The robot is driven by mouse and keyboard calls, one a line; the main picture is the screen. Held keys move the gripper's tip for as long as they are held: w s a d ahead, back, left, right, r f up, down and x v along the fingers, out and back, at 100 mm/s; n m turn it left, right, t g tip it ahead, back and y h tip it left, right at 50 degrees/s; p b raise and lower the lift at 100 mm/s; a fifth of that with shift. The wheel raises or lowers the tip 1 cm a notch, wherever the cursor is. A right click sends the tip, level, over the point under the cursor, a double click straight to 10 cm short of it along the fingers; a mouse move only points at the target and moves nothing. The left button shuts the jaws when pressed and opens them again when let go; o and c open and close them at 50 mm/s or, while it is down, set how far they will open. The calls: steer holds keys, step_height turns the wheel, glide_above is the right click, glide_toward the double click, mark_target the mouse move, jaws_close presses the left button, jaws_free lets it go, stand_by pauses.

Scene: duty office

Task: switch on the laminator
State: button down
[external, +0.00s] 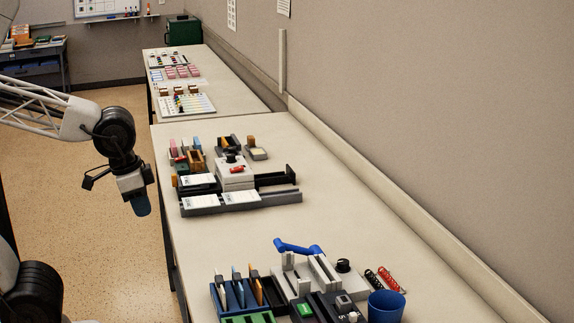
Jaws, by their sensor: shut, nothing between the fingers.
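My gripper (141,208) hangs at the left in the external view, pointing down over the floor beside the bench's left edge. It looks shut and empty, apart from everything on the bench. A low machine in the middle of the bench, with a light grey housing (236,182), a black knob on top and a red switch-like part (237,169), may be the laminator; I cannot read a label. White cards (200,179) lie on the dark trays at its front and left. The switch's position is too small to tell.
Nearer stand a white device with a blue lever (298,246), a blue organiser (236,297), a dark unit with a green part (305,310), and a blue cup (386,306). Red and black coils (386,277) lie near the wall. The bench (330,210) is clear between the two groups.

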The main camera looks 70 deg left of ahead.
steer(key=w+a+r, duration=0.4)
steer(key=w+a, duration=0.4)
steer(key=w, duration=0.4)
glide_above(241, 167)
steer(key=s, duration=0.3)
steer(key=f, duration=0.2)
steer(key=shift+w+a+f+g, duration=0.1)
steer(key=shift+a+f+g, duration=0.1)
steer(key=shift+f+g, duration=0.15)
steer(key=shift+f, duration=0.2)
steer(key=f, duration=0.4)
steer(key=w+f, duration=0.1)
steer(key=f, duration=0.4)
steer(key=w+f, duration=0.1)
steer(key=f, duration=0.3)
steer(key=shift+w+f, duration=0.2)
steer(key=shift+w, duration=0.1)
